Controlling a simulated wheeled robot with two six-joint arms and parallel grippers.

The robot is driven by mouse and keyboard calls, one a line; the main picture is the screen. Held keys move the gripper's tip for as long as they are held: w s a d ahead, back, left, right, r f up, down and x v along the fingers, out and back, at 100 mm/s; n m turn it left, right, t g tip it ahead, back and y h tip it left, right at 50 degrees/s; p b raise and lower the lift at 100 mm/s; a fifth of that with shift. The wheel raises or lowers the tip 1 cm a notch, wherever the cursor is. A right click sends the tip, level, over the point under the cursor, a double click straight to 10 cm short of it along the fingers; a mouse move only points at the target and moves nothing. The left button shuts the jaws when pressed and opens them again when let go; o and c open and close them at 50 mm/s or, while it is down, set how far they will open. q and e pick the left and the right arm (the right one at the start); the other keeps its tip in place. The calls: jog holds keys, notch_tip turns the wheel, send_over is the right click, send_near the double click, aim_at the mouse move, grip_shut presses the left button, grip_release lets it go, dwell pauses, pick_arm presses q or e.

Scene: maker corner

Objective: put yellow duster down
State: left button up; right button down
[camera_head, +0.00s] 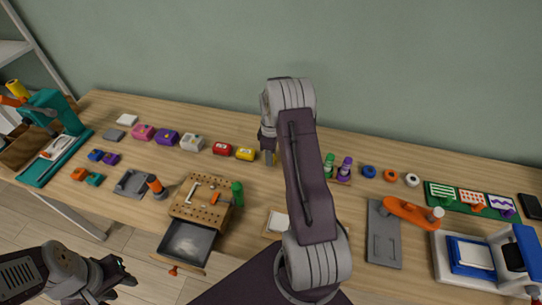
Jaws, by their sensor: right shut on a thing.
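My right arm reaches across the middle of the table, and its gripper (268,157) points down near the back, largely hidden behind the arm's own links. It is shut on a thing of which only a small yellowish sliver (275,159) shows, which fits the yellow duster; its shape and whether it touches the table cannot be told. My left gripper (118,275) is at the lower left, off the table's front edge, apart from the objects; its jaw opening is unclear.
A pegboard (200,211) with an open drawer (187,243) is at the front. Bare wood (240,109) lies along the back.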

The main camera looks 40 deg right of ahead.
jog(key=shift+f, duration=0.15)
jog(key=c, duration=0.9)
grip_release()
jog(key=shift+r, duration=0.2)
notch_tip(320, 180, up, 12)
jog(key=shift+f+p, duration=0.1)
jog(key=shift+p, duration=0.35)
